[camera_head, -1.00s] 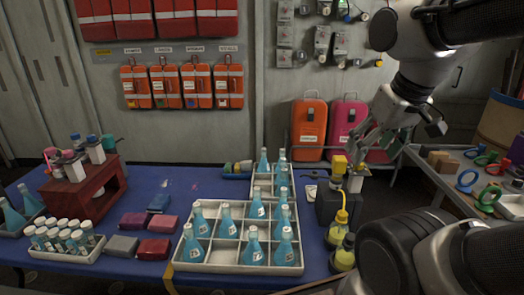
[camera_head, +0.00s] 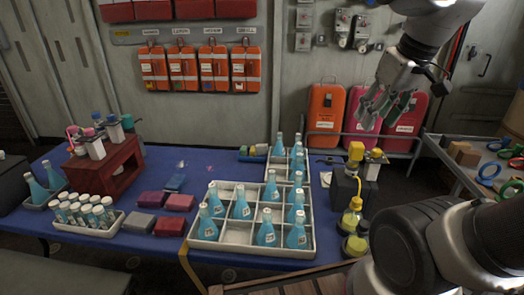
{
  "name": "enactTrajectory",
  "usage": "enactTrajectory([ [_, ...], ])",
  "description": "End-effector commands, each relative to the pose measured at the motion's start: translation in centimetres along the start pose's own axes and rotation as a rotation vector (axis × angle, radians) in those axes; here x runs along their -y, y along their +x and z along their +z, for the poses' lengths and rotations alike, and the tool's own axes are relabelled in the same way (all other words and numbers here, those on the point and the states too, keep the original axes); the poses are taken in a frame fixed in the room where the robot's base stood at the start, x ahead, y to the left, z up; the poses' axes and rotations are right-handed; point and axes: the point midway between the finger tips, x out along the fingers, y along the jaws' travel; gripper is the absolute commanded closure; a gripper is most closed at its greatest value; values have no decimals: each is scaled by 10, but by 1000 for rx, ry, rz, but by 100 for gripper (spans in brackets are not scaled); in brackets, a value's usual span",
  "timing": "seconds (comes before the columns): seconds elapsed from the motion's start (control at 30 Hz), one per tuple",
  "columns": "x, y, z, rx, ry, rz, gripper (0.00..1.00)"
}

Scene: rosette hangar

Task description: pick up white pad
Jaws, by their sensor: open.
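A small pale flat item (camera_head: 326,178), possibly the white pad, lies on the blue table just left of a dark box; it is too small to be sure. My gripper (camera_head: 376,112) is open and empty, its fingers pointing down-left. In the picture it lies above the dark box, in front of the pink cases, and appears well clear of the tabletop. No other white pad is clear to see.
A white divided crate (camera_head: 236,234) of blue bottles stands mid-table. The dark box (camera_head: 347,190) with yellow-topped items stands to its right. Left are a red rack (camera_head: 106,170), a vial tray (camera_head: 85,226) and several coloured blocks. A side table (camera_head: 455,160) holds rings.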

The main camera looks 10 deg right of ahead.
Motion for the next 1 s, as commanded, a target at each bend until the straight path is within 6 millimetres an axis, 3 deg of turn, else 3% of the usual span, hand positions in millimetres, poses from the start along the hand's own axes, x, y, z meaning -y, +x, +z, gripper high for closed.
enactTrajectory([
  [0.1,3,8,-64,27,-114,-42,52],
  [0.27,8,36,-151,45,-284,-104,52],
  [0.47,16,104,-248,52,-490,-185,52],
  [0.6,23,170,-303,44,-631,-244,52],
  [0.8,36,284,-358,20,-829,-326,52],
  [1.0,49,384,-380,-16,-986,-389,52],
])
